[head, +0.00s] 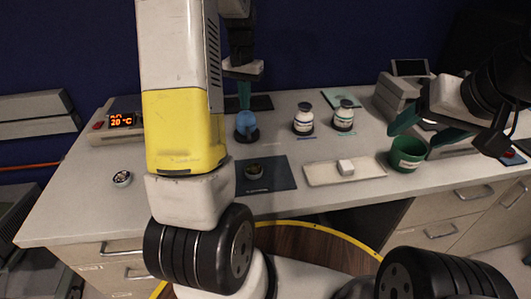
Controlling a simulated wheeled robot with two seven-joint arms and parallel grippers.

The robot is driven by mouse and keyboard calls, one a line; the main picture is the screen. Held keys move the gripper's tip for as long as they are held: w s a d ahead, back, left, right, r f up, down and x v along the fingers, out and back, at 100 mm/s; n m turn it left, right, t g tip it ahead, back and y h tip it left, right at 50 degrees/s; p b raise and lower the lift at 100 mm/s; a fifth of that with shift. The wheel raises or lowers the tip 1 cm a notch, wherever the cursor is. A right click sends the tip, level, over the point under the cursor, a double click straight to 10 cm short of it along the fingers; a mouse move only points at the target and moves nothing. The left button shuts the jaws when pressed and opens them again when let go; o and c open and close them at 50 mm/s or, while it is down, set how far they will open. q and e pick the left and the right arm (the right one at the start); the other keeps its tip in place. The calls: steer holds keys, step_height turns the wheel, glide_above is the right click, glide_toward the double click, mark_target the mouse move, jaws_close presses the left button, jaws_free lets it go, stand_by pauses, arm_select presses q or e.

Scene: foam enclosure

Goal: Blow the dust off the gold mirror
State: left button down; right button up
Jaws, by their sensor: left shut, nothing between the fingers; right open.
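A small round piece with a dull olive-gold top (254,170) sits on a dark mat (280,180) at the middle front of the bench; it looks like the gold mirror, but dust on it is too small to see. A blue bulb (246,121), which looks like the blower, stands on a dark base behind the mat. My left gripper (244,106) points down just above the bulb, its teal fingers shut and empty; whether they touch the bulb I cannot tell.
The green pot (408,155) stands at the right. A pale tray (320,175) holds a white block (346,167). Two labelled jars (303,120) (343,117) stand behind. A heater-like unit reading 20 °C (122,121) and a small round item (122,179) are at the left.

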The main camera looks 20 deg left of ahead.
mark_target(246, 113)
arm_select(q)
steer(key=shift+f, duration=0.1)
steer(key=shift+f, duration=1.55)
steer(key=shift+r, duration=1.65)
steer(key=shift+r, duration=3)
